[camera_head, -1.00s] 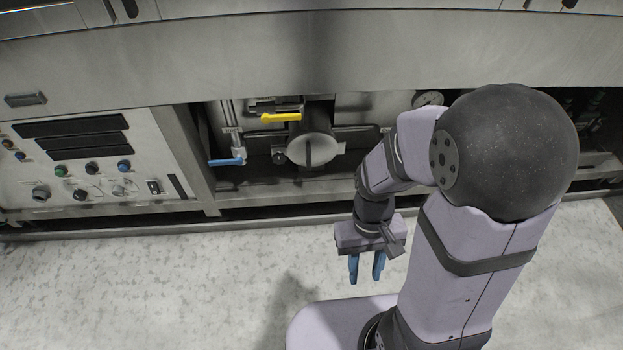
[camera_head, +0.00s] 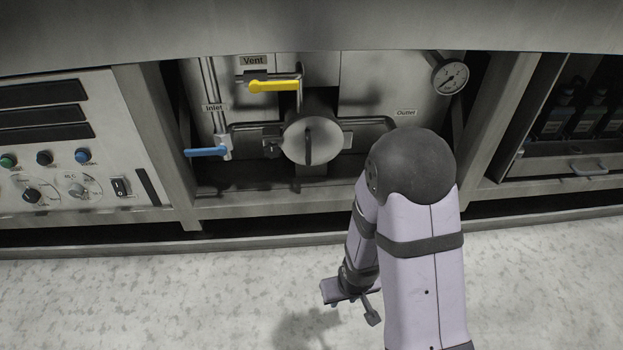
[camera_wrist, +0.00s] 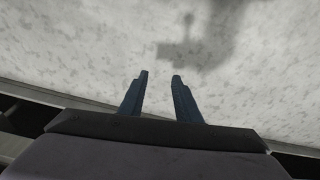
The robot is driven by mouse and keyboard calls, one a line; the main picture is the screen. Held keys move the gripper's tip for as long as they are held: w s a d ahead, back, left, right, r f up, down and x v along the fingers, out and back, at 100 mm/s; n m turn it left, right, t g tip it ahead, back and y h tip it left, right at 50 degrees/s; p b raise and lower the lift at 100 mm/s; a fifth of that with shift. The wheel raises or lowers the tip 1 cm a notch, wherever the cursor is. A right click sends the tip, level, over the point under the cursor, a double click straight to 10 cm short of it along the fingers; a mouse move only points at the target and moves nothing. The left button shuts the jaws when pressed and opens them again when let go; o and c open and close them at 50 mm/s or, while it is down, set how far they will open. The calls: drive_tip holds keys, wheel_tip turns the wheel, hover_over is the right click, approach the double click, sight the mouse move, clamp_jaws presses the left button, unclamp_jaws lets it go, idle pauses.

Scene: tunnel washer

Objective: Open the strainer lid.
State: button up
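The strainer lid (camera_head: 309,140) is a round grey metal disc with a dark upright bar handle across its middle. It faces me in the recess of the machine and looks closed. A dark clamp or knob (camera_head: 272,150) sits at its left edge. My gripper shows in the wrist view with two blue fingers (camera_wrist: 160,95), apart, with nothing between them.
A yellow Vent handle (camera_head: 274,86) lies level above the lid. A blue Inlet handle (camera_head: 206,151) lies level to its left. A pressure gauge (camera_head: 450,76) is at upper right. A control panel (camera_head: 60,140) stands left. A metal sill (camera_head: 250,205) runs below; the floor is clear.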

drive_tip(key=w+a+r+t, duration=0.2)
drive_tip(key=w+r+t, duration=0.15)
drive_tip(key=w, duration=0.45)
drive_tip(key=t+y, duration=0.3)
drive_tip(key=t, duration=0.9)
approach(309, 149)
drive_tip(key=shift+w+a+b, duration=0.25)
drive_tip(key=shift+w+b, duration=0.15)
drive_tip(key=shift+w, duration=0.9)
drive_tip(key=shift+w+a+b, duration=0.2)
drive_tip(key=shift+w+b, duration=0.2)
drive_tip(key=shift+w, duration=0.85)
drive_tip(key=shift+w+a+b, duration=0.25)
drive_tip(key=shift+w+b, duration=0.15)
drive_tip(key=shift+w, duration=0.9)
clamp_jaws()
